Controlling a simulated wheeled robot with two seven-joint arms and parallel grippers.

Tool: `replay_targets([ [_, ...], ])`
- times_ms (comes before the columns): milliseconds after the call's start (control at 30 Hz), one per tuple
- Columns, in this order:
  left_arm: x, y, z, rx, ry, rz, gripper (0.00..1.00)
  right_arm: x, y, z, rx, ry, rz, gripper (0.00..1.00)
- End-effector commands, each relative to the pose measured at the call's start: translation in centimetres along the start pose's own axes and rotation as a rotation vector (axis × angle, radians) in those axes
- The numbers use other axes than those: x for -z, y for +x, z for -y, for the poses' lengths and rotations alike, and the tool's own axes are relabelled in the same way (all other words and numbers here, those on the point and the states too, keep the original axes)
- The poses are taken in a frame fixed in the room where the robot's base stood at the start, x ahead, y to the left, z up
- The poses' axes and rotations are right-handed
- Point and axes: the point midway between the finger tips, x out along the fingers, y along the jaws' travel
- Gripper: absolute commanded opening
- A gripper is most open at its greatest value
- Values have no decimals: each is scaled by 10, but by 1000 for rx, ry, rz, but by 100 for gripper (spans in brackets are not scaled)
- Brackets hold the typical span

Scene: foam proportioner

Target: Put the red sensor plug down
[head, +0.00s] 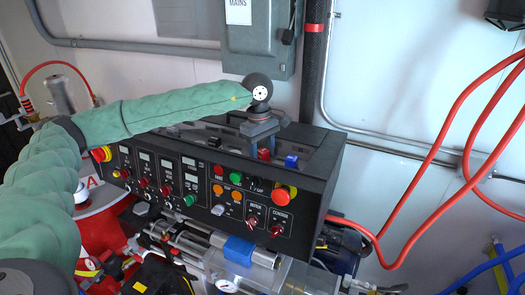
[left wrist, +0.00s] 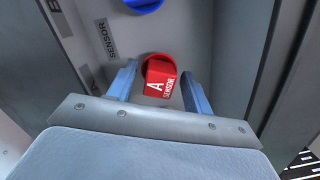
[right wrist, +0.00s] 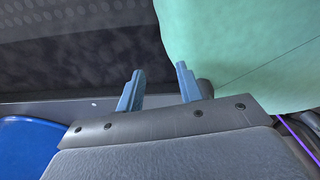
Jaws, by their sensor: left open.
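The red sensor plug (left wrist: 160,83) is a red block marked "A SENSOR". In the left wrist view it stands at a round red piece on a grey surface, between the two blue fingers. In the head view a small red block (head: 264,154) shows on top of the black control box. My left gripper (left wrist: 160,88) is open around the plug, with a gap visible at each side. It also shows in the head view (head: 262,140), pointing down over the box top. My right gripper (right wrist: 158,85) is open and empty in the right wrist view, beside a green sleeve.
A blue plug (head: 291,160) stands right of the red one; a blue round piece (left wrist: 143,4) shows in the left wrist view. The control box (head: 325,185) has several buttons and knobs on its front. A grey cabinet (head: 258,45) hangs behind. Red hoses (head: 455,150) hang at right.

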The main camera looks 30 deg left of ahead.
Motion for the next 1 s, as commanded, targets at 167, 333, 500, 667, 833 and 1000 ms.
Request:
replay_targets([
  [167, -1, -6, 0, -1, 0, 0, 50, -1, -7, -2, -1, 0, -1, 36],
  [333, 0, -20, -1, -3, 0, 0, 50, -6, 16, -3, -3, -1, 8, 36],
  [500, 0, -43, -1, -3, 0, 0, 50, 43, 17, -6, -5, -2, -32, 36],
  [667, 0, -65, -1, -3, 0, 0, 50, 74, 19, -5, -5, -1, -52, 36],
  [833, 0, -89, -1, -3, 0, 0, 50, 105, 18, -5, -6, 0, -71, 36],
  [1000, 0, -109, -1, -2, 1, 0, 50, 129, 14, -5, -6, 0, -88, 36],
])
